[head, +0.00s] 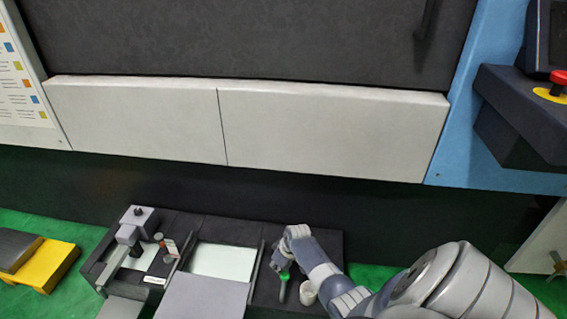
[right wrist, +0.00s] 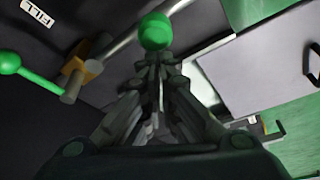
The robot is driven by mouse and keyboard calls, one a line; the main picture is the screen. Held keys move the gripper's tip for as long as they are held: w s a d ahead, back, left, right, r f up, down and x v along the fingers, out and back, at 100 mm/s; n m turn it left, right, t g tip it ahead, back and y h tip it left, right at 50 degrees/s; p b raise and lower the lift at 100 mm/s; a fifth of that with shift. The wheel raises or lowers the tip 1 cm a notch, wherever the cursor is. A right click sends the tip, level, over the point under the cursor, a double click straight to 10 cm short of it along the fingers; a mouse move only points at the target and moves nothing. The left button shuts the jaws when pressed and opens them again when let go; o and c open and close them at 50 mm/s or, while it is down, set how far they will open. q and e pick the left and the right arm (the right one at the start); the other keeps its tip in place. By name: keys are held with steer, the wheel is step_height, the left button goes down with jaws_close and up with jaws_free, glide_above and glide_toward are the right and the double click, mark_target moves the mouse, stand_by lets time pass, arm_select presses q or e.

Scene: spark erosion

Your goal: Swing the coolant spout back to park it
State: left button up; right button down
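In the right wrist view a grey tube, seemingly the coolant spout (right wrist: 122,45), runs from a brass block (right wrist: 88,68) to the upper right. A green ball (right wrist: 155,31) shows over it, just beyond my right fingertips. My right gripper (right wrist: 157,68) has its fingers close together, with a narrow gap and nothing clearly between them. Whether they touch the ball cannot be told. In the head view my right gripper (head: 286,246) is over the right part of the dark unit, and a green piece (head: 284,276) shows beside it. My left gripper is not in view.
A green-ended lever (right wrist: 25,72) joins the brass block, near a FILL label (right wrist: 36,12). In the head view, a white cup (head: 308,292) stands close to my right arm. A grey clamp-like device (head: 130,232) and a pale plate (head: 222,262) are to the left. White panels (head: 330,132) rise behind.

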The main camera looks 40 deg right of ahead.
steer(key=v, duration=1)
steer(key=shift+s+r, duration=0.15)
steer(key=shift+r, duration=0.25)
